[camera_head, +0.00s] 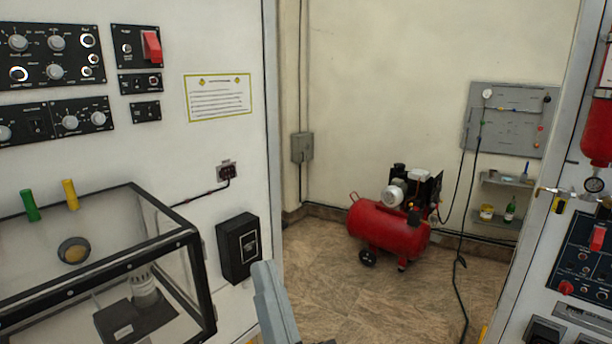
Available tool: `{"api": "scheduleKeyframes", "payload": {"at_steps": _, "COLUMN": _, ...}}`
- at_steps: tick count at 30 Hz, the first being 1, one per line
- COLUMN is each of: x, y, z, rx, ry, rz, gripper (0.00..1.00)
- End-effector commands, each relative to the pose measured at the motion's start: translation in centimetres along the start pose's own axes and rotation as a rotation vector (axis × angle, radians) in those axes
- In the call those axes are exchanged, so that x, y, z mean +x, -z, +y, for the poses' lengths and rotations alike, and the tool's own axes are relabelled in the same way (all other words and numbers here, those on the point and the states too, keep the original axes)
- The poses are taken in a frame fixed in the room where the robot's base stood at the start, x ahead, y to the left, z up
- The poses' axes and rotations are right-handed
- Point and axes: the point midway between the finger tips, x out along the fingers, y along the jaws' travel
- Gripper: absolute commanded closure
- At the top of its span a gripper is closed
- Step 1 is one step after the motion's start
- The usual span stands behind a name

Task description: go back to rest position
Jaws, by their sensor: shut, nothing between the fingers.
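A pale grey part of my own arm (273,304) rises from the bottom edge, left of centre. It stands in front of the gap between the left panel and the open floor. My gripper and its fingertips do not show in this view. Nothing held can be seen.
On the left, a white wall panel carries black control boxes (54,55) and a black-framed clear case (185,234) with green and yellow pegs. Another control panel (580,262) is at the right.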

Motion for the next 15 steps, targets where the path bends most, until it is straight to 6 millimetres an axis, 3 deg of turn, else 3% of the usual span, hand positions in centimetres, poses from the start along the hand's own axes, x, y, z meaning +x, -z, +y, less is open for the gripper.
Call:
{"api": "scheduleKeyframes", "payload": {"at_steps": 1, "x": -2.6, "y": -0.5, "z": 1.4, "rx": -0.051, "ry": -0.005, "rz": -0.038, "gripper": 1.0}}
{"api": "scheduleKeyframes", "payload": {"at_steps": 6, "x": -9.8, "y": -0.9, "z": 4.7, "rx": -0.188, "ry": -0.023, "rz": -0.152, "gripper": 1.0}}
{"api": "scheduleKeyframes", "payload": {"at_steps": 15, "x": -22.9, "y": -0.1, "z": 8.7, "rx": -0.366, "ry": -0.105, "rz": -0.377, "gripper": 1.0}}
